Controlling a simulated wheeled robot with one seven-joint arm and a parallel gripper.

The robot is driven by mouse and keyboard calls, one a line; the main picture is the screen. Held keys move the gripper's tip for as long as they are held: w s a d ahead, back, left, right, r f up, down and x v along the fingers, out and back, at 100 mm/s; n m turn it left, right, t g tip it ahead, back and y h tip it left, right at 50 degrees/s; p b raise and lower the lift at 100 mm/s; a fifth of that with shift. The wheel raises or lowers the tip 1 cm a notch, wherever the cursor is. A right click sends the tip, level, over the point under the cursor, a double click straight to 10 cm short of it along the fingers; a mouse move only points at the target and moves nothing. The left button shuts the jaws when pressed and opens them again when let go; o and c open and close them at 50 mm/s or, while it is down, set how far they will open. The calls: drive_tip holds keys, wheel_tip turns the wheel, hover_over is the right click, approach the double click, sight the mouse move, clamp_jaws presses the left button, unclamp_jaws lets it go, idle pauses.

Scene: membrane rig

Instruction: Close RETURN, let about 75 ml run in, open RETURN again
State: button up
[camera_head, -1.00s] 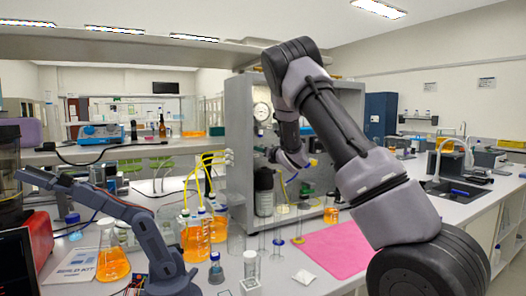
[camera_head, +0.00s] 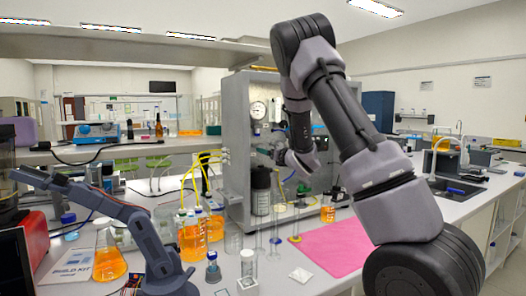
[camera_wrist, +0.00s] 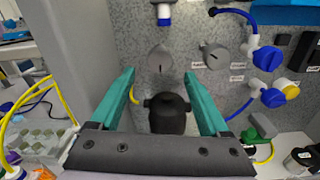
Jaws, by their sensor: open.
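My gripper (camera_wrist: 160,77) is open, its two teal fingers apart with nothing between their tips. In the head view my gripper is by the front of the grey rig cabinet (camera_head: 237,130), partly hidden by my own arm. In the wrist view the speckled panel (camera_wrist: 185,30) carries a grey knob (camera_wrist: 160,59) ahead of the fingertips and a second grey knob (camera_wrist: 215,55) to its right. Blue valve fittings (camera_wrist: 267,60) and a green handle (camera_wrist: 257,132) are further right. The small labels are unreadable, so I cannot tell which is RETURN. A black-capped vessel (camera_wrist: 168,115) shows below, between the fingers.
Flasks of orange liquid (camera_head: 192,235) with yellow tubing stand left of the cabinet. Glass cylinders (camera_head: 276,240) stand in front of it, and an orange bottle (camera_head: 328,208) to the right. A pink mat (camera_head: 335,248) lies clear on the bench. A second grey arm (camera_head: 150,240) stands left.

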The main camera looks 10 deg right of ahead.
drive_tip(key=shift+v, duration=1.55)
drive_tip(key=s+d+r+m+g+h, duration=0.2)
drive_tip(key=s+d+r+m+h, duration=0.25)
drive_tip(key=m, duration=0.65)
drive_tip(key=s+d+r+m+g+h, duration=0.15)
drive_tip(key=s+d+r+m, duration=0.45)
drive_tip(key=m, duration=0.6)
drive_tip(key=s+a+f+m+g+y, duration=0.1)
drive_tip(key=s+a+m+g, duration=0.2)
drive_tip(key=s+m, duration=0.6)
drive_tip(key=s+a+f+m+g+y, duration=0.1)
drive_tip(key=s+a+m+g, duration=0.2)
drive_tip(key=s+m, duration=0.7)
drive_tip(key=s+a, duration=0.2)
drive_tip(key=s, duration=1)
drive_tip(key=shift+s+a+f+g, duration=0.25)
drive_tip(key=shift+g, duration=0.1)
